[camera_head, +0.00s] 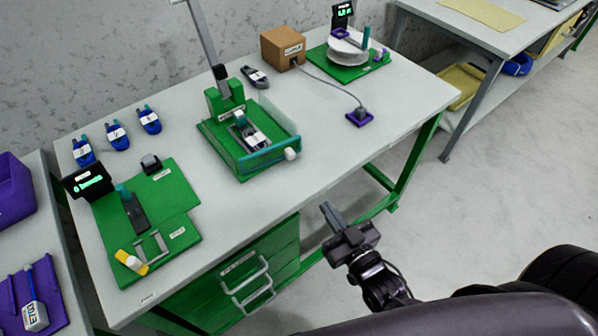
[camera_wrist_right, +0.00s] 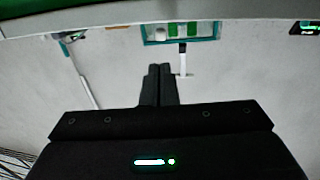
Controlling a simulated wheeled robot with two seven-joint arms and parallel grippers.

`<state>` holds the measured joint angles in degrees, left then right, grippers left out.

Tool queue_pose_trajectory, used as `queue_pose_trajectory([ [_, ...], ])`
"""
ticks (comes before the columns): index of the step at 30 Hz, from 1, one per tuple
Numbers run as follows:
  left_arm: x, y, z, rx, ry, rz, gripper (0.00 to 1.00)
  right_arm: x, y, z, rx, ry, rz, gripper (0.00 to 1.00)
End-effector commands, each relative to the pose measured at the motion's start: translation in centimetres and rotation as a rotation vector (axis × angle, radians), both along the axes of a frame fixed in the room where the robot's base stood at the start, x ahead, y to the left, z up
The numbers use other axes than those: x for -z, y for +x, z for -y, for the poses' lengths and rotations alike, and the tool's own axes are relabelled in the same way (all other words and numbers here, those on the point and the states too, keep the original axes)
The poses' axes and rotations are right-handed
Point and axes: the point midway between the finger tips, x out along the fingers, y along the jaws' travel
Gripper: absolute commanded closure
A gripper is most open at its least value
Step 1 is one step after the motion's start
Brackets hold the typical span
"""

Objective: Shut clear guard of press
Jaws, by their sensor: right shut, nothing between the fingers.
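The green press (camera_head: 226,132) stands near the middle of the table, with a lever rising from its back. A clear guard (camera_head: 268,154) with a teal lower edge and a white knob (camera_head: 290,154) is at its front right. I cannot tell how far the guard is open. A dark part with a white label lies on the press base. My right gripper (camera_head: 328,212) is shut and empty, off the table's front edge and apart from the press. Its closed fingers (camera_wrist_right: 158,84) show in the right wrist view. My left gripper is not in view.
A green board with a display (camera_head: 88,182) is at the left, near several blue tagged parts (camera_head: 117,135). Green drawers (camera_head: 240,274) are under the table.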

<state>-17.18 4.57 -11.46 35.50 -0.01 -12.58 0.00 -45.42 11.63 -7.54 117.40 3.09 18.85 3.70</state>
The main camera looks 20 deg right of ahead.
Motion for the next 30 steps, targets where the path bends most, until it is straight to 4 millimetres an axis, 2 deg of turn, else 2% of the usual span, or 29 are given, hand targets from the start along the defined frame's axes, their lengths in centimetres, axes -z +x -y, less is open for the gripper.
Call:
queue_pose_trajectory([
  [5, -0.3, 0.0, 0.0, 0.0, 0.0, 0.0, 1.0, -0.4, 1.9, -0.4, 0.0, 0.001, 0.008, 1.0],
  [19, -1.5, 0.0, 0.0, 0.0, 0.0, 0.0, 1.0, -0.4, 11.2, -2.1, 0.0, 0.001, 0.005, 1.0],
  [24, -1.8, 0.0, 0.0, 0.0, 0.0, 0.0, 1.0, -0.3, 13.0, -2.5, 0.0, 0.001, 0.002, 1.0],
  [30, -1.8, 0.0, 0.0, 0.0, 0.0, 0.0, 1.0, -0.1, 13.7, -2.7, -0.001, 0.001, 0.001, 1.0],
])
